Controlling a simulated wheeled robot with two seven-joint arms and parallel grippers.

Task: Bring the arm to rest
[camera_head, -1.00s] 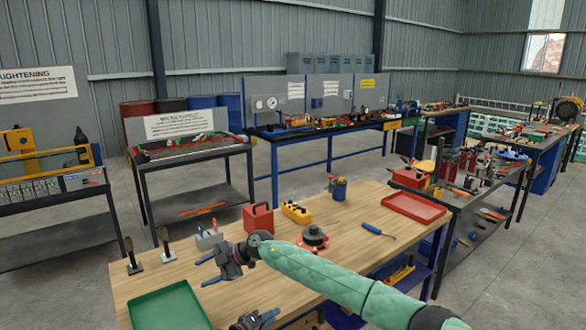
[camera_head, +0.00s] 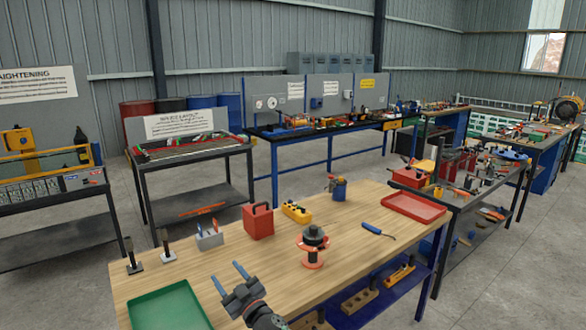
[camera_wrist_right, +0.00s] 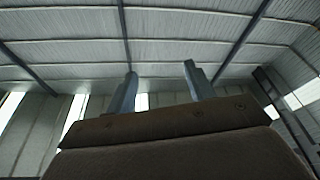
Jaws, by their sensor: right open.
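My right gripper (camera_head: 227,273) shows at the bottom of the head view, in front of the wooden workbench (camera_head: 350,270). Its two blue-grey fingers stand apart with nothing between them. In the right wrist view the same open fingers (camera_wrist_right: 160,75) point up toward the ceiling, with only roof and wall behind them. Most of my right arm is below the head view's edge. My left gripper is not in view.
The bench carries a green tray (camera_head: 172,309), a red box (camera_head: 258,222), a tie-wire spool (camera_head: 313,247), a yellow block (camera_head: 296,212), a blue-handled hook (camera_head: 377,230) and a red tray (camera_head: 414,208). Bare wood lies right of the gripper.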

